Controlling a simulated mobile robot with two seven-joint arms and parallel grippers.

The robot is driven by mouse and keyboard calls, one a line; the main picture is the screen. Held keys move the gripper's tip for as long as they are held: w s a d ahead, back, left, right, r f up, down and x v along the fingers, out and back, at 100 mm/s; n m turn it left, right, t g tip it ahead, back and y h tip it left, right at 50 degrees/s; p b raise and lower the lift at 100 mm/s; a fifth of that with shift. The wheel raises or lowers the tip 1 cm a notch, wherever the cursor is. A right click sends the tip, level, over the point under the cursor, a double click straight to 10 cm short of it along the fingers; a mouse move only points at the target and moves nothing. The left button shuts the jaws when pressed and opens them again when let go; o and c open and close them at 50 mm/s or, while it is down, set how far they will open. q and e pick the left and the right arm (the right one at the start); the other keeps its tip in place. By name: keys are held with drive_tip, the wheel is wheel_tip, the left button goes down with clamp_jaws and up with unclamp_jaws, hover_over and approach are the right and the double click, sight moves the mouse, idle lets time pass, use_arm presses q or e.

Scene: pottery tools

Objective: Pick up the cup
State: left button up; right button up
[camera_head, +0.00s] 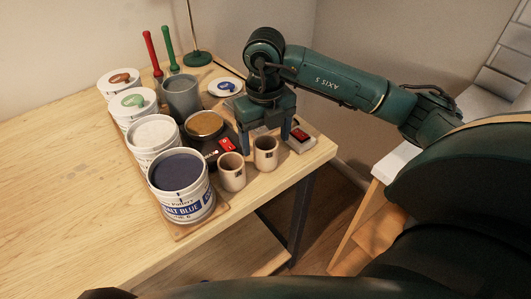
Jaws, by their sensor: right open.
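Two small beige cups stand upright at the table's right front: the left cup (231,173) and the right cup (265,154). A larger grey cup-like vessel (182,98) stands farther back among the jars. My right gripper (265,137) points down with its fingers apart, just behind the right beige cup in the picture. One finger shows on either side of that cup's rim. I cannot tell whether the fingers touch anything. My left gripper is not in view.
A cobalt blue paint jar (185,202) and several other jars stand left of the cups. A dark device with a brown round top (205,124) is behind them. A small red-and-grey item (300,140) lies by the right table edge. The table's left (60,190) is clear.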

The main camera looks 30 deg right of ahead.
wheel_tip(320, 180, down, 6)
drive_tip(key=shift+w+d+r+p, duration=0.1)
drive_tip(key=shift+d+r+p, duration=0.1)
drive_tip(key=shift+p, duration=0.4)
drive_tip(key=shift+c, duration=0.2)
drive_tip(key=c, duration=1)
